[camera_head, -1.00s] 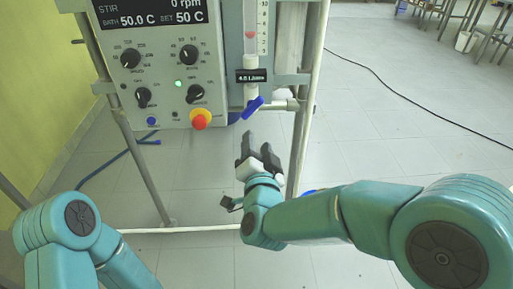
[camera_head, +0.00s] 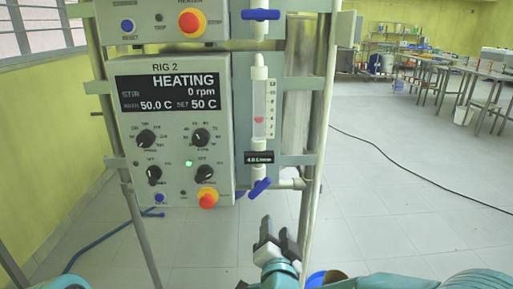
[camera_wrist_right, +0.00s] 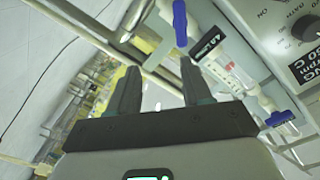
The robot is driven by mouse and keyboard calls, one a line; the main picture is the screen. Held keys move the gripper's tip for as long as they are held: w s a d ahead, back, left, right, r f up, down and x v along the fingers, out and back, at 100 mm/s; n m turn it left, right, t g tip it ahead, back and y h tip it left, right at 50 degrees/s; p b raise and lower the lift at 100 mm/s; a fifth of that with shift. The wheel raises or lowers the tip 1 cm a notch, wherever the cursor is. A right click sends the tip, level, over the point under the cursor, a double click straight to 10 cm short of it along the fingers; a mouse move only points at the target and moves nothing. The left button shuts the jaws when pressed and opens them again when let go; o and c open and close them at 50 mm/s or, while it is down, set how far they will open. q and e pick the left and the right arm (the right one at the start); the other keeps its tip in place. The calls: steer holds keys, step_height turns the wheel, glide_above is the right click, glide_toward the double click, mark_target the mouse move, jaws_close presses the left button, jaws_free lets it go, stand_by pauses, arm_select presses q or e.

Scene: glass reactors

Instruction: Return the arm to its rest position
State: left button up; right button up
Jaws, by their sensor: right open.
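My right gripper (camera_head: 279,238) is at the bottom centre of the head view, below the blue valve handle (camera_head: 259,188) of the rig's flow meter (camera_head: 259,110). Its two dark fingers point up and stand apart with nothing between them. In the right wrist view the right gripper (camera_wrist_right: 158,85) is also open and empty, and the blue valve handle (camera_wrist_right: 180,22) is beyond its fingertips, apart from them. My right arm runs along the bottom right edge of the head view. My left gripper is out of view; only a bit of my left arm shows at bottom left.
The Rig 2 control panel (camera_head: 173,130) reads HEATING, 0 rpm, 50.0 C. Metal frame posts (camera_head: 310,190) stand close beside the right gripper. A blue hose (camera_head: 100,236) and a black cable (camera_head: 400,177) lie on the floor. The floor at right is open, with benches far back.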

steer(key=d+f+g+h, duration=0.2)
steer(key=d+f+g, duration=0.1)
steer(key=d+f, duration=0.7)
steer(key=s+d+f+n+g+y, duration=0.15)
steer(key=s+f, duration=0.25)
steer(key=f, duration=0.4)
steer(key=s+f+g+y, duration=0.1)
steer(key=s+f+g, duration=0.2)
steer(key=s+f, duration=0.35)
steer(key=s+d+f+n+g+y, duration=0.1)
steer(key=s+f+g, duration=0.15)
steer(key=f, duration=0.65)
steer(key=s+a+f+n+g+y, duration=0.1)
steer(key=s+a+f+n+g, duration=0.15)
steer(key=s, duration=0.55)
steer(key=s+a+f+n+g+y, duration=0.1)
steer(key=s+a+f+g+y, duration=0.2)
steer(key=s, duration=0.4)
step_height(320, 180, up, 22)
steer(key=s+g+p, duration=0.1)
steer(key=p, duration=1.9)
steer(key=shift+f+n+g+h, duration=0.15)
steer(key=shift+n+g+h, duration=0.2)
steer(key=shift+n+h, duration=0.1)
steer(key=shift+f, duration=0.1)
